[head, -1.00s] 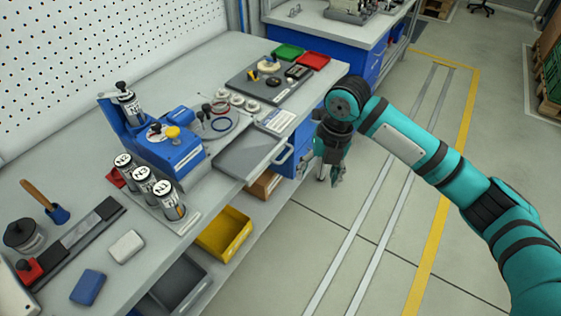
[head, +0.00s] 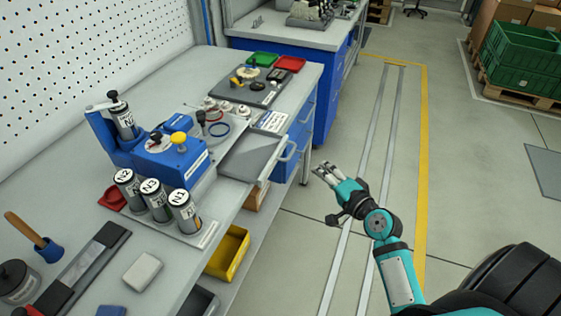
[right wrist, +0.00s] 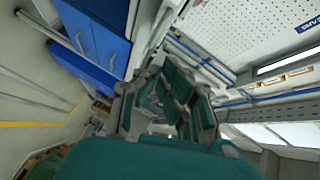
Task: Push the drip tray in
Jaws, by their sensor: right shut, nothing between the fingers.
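The drip tray (head: 250,158) is a flat grey tray sticking out to the right of the blue bench unit (head: 168,158), over the bench's front edge. Its light bar handle (head: 288,151) faces the aisle. My right gripper (head: 318,168) is shut and empty in the head view. It hangs over the aisle to the right of the handle, apart from it, with its fingers pointing up and left towards the bench. In the right wrist view its teal fingers (right wrist: 170,105) fill the middle, and the tray cannot be made out there. My left gripper is not in view.
Labelled cylinders (head: 155,200) stand in front of the blue unit. A dark board (head: 257,88) with small parts lies beyond the tray. A yellow bin (head: 228,252) sits below the bench. The aisle floor on the right is open.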

